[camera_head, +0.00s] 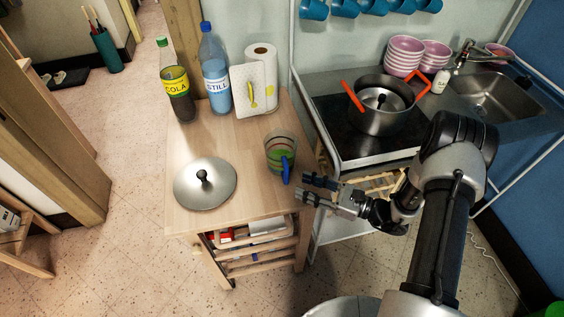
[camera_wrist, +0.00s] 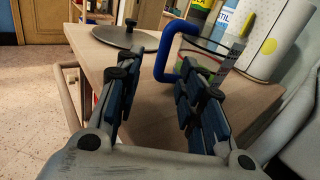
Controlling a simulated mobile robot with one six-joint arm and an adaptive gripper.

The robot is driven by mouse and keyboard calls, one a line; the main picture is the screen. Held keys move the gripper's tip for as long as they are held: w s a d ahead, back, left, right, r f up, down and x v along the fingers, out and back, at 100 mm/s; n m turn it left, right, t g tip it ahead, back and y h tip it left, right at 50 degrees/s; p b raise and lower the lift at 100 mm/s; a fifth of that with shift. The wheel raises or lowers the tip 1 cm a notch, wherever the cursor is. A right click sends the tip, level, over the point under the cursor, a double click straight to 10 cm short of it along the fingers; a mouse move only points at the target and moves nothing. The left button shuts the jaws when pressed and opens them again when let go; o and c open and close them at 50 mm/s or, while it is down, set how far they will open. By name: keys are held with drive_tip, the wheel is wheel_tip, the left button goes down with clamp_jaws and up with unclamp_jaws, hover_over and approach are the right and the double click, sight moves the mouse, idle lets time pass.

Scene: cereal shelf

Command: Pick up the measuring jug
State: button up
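The measuring jug (camera_head: 279,152) is clear with coloured bands and a blue handle. It stands upright on the right side of the wooden trolley top, its handle turned toward my gripper. My gripper (camera_head: 318,190) is to the right of and in front of the jug, just off the trolley's edge. In the wrist view the gripper (camera_wrist: 152,75) has its two fingers spread apart with nothing between them. The blue handle of the jug (camera_wrist: 172,52) shows just beyond the right finger, which hides part of the jug.
A metal lid (camera_head: 205,184) lies on the trolley (camera_head: 245,205) left of the jug. A cola bottle (camera_head: 177,88), a water bottle (camera_head: 215,75) and a paper roll (camera_head: 262,72) stand behind. A pot (camera_head: 378,118) sits on the hob at right.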

sight(286, 183)
drive_tip(key=shift+b+x, duration=0.9)
drive_tip(key=shift+x, duration=2.7)
drive_tip(key=shift+w+d+f, duration=0.1)
drive_tip(key=shift+f, duration=0.05)
drive_tip(key=shift+c, duration=0.2)
clamp_jaws()
